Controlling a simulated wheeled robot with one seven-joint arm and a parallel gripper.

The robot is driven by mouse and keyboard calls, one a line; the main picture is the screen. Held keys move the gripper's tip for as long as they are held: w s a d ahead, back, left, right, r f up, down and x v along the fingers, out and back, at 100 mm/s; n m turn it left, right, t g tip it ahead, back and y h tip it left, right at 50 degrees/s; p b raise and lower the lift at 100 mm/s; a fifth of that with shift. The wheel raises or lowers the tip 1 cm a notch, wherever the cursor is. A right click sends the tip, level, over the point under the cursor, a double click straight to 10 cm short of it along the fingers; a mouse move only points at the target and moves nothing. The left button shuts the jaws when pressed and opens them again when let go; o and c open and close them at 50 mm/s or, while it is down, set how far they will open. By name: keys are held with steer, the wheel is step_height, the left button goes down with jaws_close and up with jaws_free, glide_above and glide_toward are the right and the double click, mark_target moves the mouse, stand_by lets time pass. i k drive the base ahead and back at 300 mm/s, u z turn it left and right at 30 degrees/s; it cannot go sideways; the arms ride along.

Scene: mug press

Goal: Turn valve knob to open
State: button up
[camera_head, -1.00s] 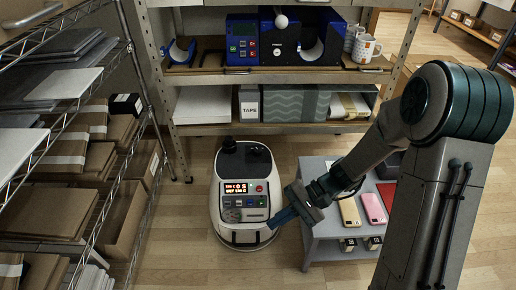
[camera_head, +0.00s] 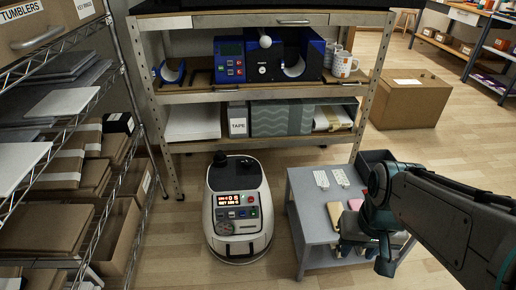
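A white floor machine (camera_head: 238,222) stands upright on the wood floor, left of the grey table. Its front has a lit display (camera_head: 238,198), several small buttons and a red button. A round black knob-like part (camera_head: 220,158) sits on its dark top; I cannot tell whether this is the valve knob or how it is turned. My gripper (camera_head: 384,264) hangs low at the right, by the front right of the grey table, well apart from the machine. Its fingers are too small and dark to read.
The grey table (camera_head: 312,228) bears two white pieces and yellow and pink phone-like items. Behind, a shelf holds a blue mug press (camera_head: 287,62) and mugs (camera_head: 344,64). A wire rack (camera_head: 108,65) stands left. A cardboard box (camera_head: 408,100) is back right. Floor before the machine is clear.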

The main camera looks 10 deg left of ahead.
mark_target(247, 163)
steer(key=z, duration=0.15)
steer(key=k, duration=0.3)
steer(key=u, duration=1.15)
steer(key=i, duration=1.2)
steer(key=z, duration=0.5)
